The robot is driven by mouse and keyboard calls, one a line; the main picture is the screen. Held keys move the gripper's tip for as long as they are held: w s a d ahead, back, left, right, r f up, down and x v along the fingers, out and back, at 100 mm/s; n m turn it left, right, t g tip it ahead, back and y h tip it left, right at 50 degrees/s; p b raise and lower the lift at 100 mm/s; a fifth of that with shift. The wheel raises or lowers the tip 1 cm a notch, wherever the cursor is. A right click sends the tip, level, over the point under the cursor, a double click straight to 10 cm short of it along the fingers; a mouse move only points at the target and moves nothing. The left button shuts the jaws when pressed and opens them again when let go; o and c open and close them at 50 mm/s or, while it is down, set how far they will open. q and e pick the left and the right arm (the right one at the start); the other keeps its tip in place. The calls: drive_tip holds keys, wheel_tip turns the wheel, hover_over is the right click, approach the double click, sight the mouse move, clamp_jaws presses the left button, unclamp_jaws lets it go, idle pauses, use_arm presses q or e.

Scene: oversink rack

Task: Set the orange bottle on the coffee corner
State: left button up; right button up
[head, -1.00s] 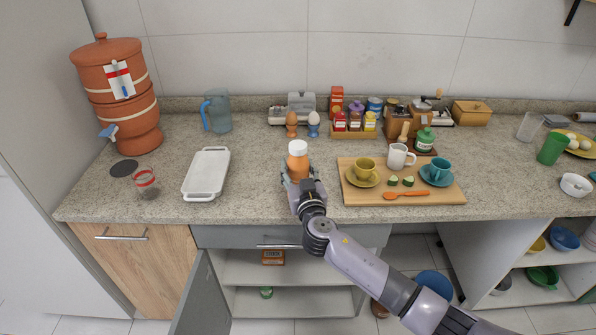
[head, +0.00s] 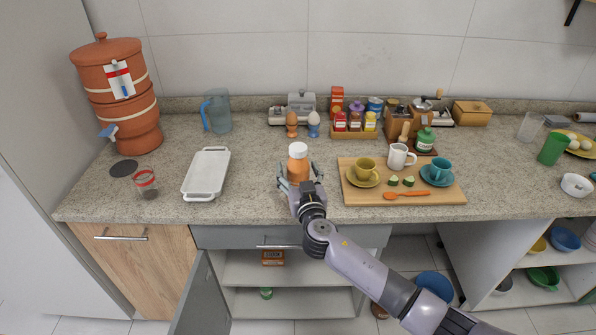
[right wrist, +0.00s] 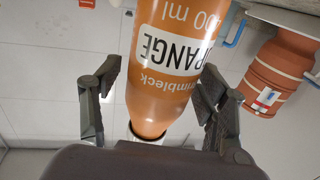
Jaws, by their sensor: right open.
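The orange bottle (head: 298,167) with a white cap stands upright on the counter, between the white tray and the wooden board. My right gripper (head: 299,176) is open, with its fingers on either side of the bottle. In the right wrist view the bottle (right wrist: 168,62), with its label reading "ORANGE", lies between the spread fingers, with gaps showing at both sides. The wooden board (head: 440,196) to the right holds a yellow cup, a white mug, a teal cup and an orange spoon. No area is visibly marked as the coffee corner. My left gripper is not seen.
A white tray (head: 206,172) and a red-lidded jar (head: 146,184) are to the left. Two egg cups (head: 292,125) stand behind the bottle. A spice rack (head: 353,133) and a coffee grinder (head: 424,104) stand at the back. Bare counter surrounds the bottle.

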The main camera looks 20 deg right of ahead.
drive_tip(key=shift+r, duration=0.15)
drive_tip(key=shift+s, duration=0.25)
drive_tip(key=s+a+b, duration=0.1)
drive_tip(key=s+b, duration=0.1)
drive_tip(key=s, duration=0.9)
drive_tip(key=shift+s, duration=0.3)
